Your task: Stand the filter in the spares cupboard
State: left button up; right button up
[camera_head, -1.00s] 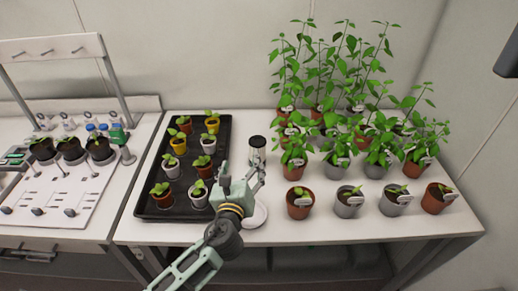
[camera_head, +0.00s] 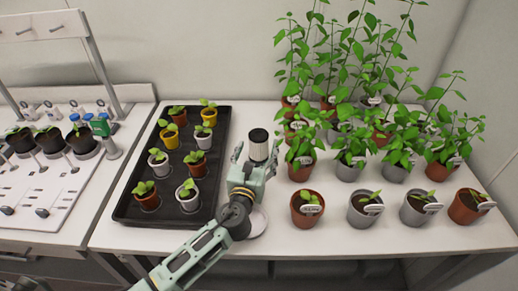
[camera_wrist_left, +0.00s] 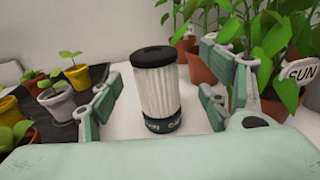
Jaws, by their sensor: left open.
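The filter (camera_head: 258,146) is a white pleated cylinder with black end caps. It stands upright on the white bench between the seedling tray and the potted plants. My left gripper (camera_head: 256,160) is open, with its fingers on either side of the filter's lower part. In the left wrist view the filter (camera_wrist_left: 156,90) stands between the open fingers, with gaps on both sides. My right gripper and the spares cupboard are not in view.
A black tray (camera_head: 130,212) of potted seedlings is close on the left. Several labelled pots, the nearest a brown one (camera_head: 306,209), stand on the right with tall plants behind. A white round dish (camera_head: 260,222) lies partly hidden by my gripper. Another bench (camera_head: 50,225) is far left.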

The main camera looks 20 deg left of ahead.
aim_at(259, 139)
pick_arm(q)
jog(key=w, duration=0.2)
jog(key=w+a, duration=0.1)
jog(key=w, duration=0.2)
jog(key=shift+w+f, duration=0.2)
jog(key=shift+s, duration=0.1)
jog(key=shift+r, duration=0.1)
jog(key=c, duration=1.5)
